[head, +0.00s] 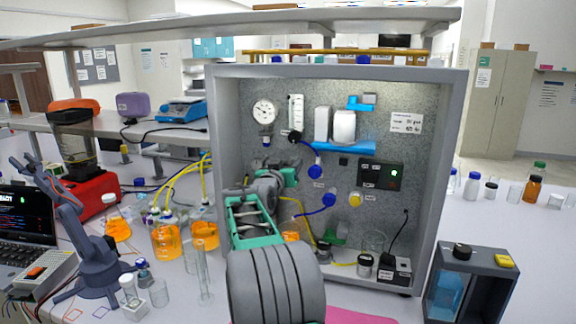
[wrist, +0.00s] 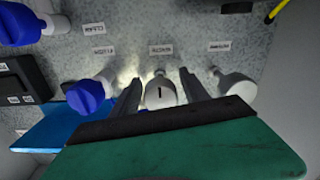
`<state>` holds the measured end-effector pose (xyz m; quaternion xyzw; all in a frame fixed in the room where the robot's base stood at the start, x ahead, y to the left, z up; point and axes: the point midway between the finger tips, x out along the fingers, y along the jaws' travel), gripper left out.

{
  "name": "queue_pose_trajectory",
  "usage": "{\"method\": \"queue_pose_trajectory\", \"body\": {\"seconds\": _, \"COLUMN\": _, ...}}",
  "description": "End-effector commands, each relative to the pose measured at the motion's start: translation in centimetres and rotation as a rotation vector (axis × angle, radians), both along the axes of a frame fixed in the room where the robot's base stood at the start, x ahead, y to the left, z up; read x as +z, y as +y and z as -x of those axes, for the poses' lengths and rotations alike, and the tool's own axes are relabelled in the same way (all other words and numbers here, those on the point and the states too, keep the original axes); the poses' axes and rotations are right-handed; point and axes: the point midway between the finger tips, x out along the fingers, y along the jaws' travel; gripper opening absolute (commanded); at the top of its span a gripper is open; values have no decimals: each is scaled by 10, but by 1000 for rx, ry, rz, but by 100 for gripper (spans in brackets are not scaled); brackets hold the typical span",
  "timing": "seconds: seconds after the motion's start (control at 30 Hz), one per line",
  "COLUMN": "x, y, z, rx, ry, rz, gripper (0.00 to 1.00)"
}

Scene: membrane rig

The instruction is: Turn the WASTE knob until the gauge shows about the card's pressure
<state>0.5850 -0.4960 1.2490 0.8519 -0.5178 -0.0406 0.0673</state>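The WASTE knob (wrist: 161,93) is pale with a dark line on its face. It sits on the speckled panel under a small label that appears upside down in the wrist view. My gripper (wrist: 160,80) has one finger on each side of this knob, with narrow gaps visible, so it looks open around it. In the head view my gripper (head: 288,176) is at the panel's left part and hides the knob. The round white gauge (head: 265,112) is at the panel's upper left; its needle is too small to read. The white card (head: 407,122) is at the upper right; its number is unclear.
A blue knob (wrist: 90,95) and another pale knob (wrist: 238,88) flank the WASTE knob closely. Blue knobs (head: 316,172), tubing and a black display box (head: 381,174) are on the panel. The grey cabinet frame (head: 446,180) encloses it. Orange-filled beakers (head: 167,240) stand left.

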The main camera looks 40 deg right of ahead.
Motion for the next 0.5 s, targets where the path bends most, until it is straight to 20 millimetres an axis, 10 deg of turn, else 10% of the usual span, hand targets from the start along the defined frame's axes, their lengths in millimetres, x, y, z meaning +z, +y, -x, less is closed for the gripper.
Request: {"method": "queue_pose_trajectory", "body": {"seconds": 0.5, "x": 0, "y": 0, "z": 0, "rx": 0, "ry": 0, "rz": -1, "gripper": 10}}
